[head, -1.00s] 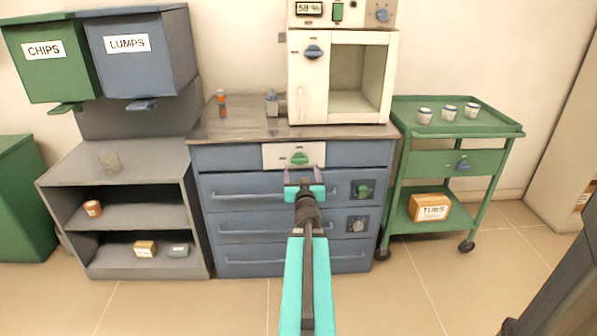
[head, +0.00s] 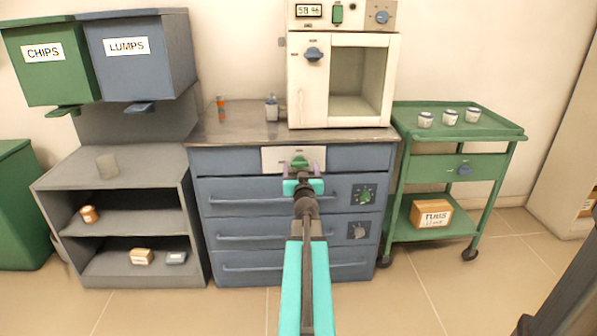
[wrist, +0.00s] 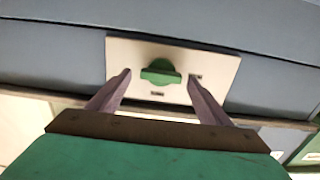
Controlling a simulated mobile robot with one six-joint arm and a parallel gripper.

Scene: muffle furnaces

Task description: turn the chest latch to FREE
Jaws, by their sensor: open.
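The chest (head: 233,235) is a blue drawer unit in the middle of the head view. Its latch (head: 300,162) is a green knob on a cream plate (head: 274,158) at the top of the front. In the wrist view the latch (wrist: 160,72) lies wide, its bar about level across the plate (wrist: 221,62). Small dark labels sit to the right of and below it, too small to read. My gripper (head: 302,172) is open and empty in front of the latch. In the wrist view my gripper (wrist: 159,80) has one finger on each side of the latch, apart from it.
A cream furnace (head: 309,95) stands on the chest's top, with a bottle (head: 271,110) beside it. Two more knobs (head: 364,195) are on the chest's right side. A green cart (head: 430,168) stands to the right and a grey shelf (head: 120,200) to the left.

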